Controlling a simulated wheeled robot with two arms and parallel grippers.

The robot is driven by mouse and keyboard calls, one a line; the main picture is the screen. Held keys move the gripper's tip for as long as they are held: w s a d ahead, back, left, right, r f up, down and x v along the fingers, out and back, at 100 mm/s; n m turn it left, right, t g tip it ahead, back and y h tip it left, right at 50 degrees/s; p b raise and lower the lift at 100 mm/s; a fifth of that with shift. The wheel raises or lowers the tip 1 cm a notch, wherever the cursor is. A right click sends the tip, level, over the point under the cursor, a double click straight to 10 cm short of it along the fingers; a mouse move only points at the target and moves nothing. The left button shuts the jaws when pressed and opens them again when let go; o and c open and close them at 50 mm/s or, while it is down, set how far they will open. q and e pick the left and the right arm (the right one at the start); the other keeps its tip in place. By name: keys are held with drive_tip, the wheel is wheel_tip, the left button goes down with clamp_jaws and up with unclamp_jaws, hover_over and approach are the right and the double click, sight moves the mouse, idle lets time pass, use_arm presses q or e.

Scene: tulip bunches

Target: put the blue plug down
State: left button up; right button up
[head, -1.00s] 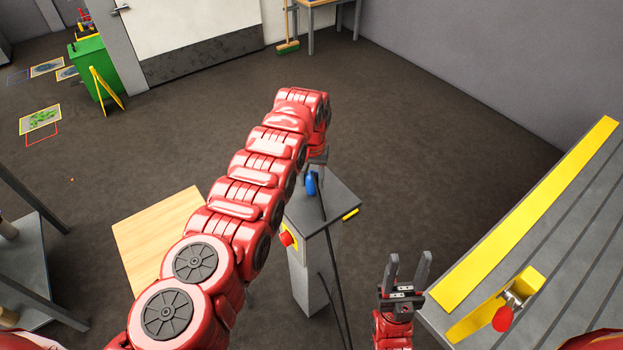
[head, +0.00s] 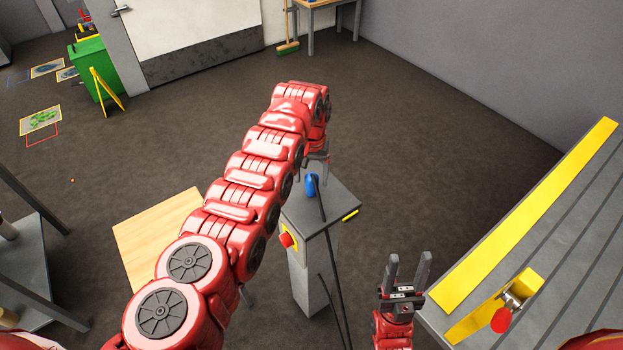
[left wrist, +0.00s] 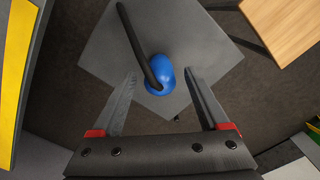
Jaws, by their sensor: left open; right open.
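The blue plug (head: 311,187) is at the grey top of a post (head: 336,208), with its black cable hanging over the near edge. In the left wrist view the plug (left wrist: 160,76) shows against the grey top, the cable curving up from it. My left gripper (head: 318,163) is above the post, open. In the left wrist view its fingers stand apart on either side of the plug, with gaps on both sides. Whether the plug's underside touches the top is hidden. My right gripper (head: 408,264) is open and empty, right of the post.
The post carries a red button (head: 286,240) on its side and a yellow strip (head: 351,215) at its edge. A wooden table top (head: 160,235) is to the left. A grey slatted surface with a yellow band (head: 530,210) is to the right. Floor behind the post is clear.

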use_arm(q)
wheel_tip(320, 180, up, 8)
drive_tip(key=b, duration=0.3)
drive_tip(key=shift+r, duration=0.9)
